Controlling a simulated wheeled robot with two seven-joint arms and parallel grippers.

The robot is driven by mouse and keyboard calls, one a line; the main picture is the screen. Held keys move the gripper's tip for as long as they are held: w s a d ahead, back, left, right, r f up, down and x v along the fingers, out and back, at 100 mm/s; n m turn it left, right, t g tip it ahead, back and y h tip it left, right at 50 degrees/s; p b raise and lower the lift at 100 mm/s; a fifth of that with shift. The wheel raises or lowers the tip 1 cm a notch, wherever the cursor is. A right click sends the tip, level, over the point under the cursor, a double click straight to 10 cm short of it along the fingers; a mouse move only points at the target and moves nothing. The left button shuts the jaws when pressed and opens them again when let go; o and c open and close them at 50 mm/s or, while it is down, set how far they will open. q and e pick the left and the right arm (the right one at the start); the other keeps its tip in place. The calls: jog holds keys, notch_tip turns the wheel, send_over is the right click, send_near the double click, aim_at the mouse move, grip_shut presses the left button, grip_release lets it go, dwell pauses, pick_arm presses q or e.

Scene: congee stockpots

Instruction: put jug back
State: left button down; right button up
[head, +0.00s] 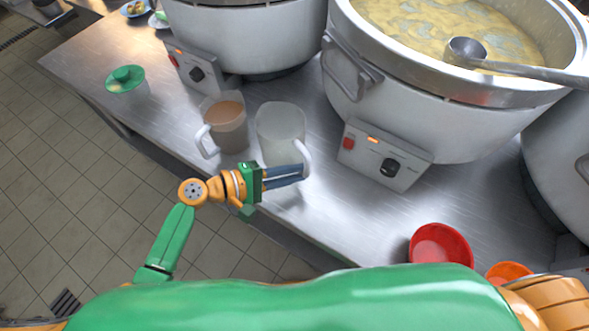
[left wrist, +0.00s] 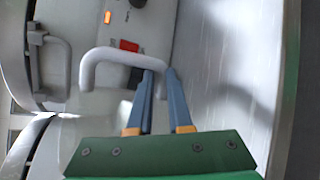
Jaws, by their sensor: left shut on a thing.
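A clear, empty-looking jug (head: 280,122) is at the front of the steel counter, beside a similar jug (head: 226,122) holding brown liquid. My left gripper (head: 302,172) reaches in from the left, its blue-grey fingers shut on the white handle of the clear jug. In the left wrist view, the jug's pale handle (left wrist: 112,53) passes at the tips of the fingers (left wrist: 158,74). The jug looks upright; I cannot tell whether its base touches the counter, since the gripper hides part of it. My right gripper is not in view.
Large stockpots stand behind the jugs; one pot (head: 440,100) holds yellowish congee with a ladle (head: 525,71) across it. A control box (head: 385,155) juts out right of the jug. A green-lidded container (head: 125,80) stands left, a red bowl (head: 440,245) right. Bare counter (head: 345,215) lies between.

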pick_arm(q)
jog(key=shift+f+b, duration=0.5)
jog(key=shift+f, duration=0.65)
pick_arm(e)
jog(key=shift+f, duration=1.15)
pick_arm(q)
jog(key=shift+f+b, duration=0.45)
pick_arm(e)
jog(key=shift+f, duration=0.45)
pick_arm(q)
jog(key=c, duration=0.8)
grip_release()
jog(key=shift+o, duration=0.2)
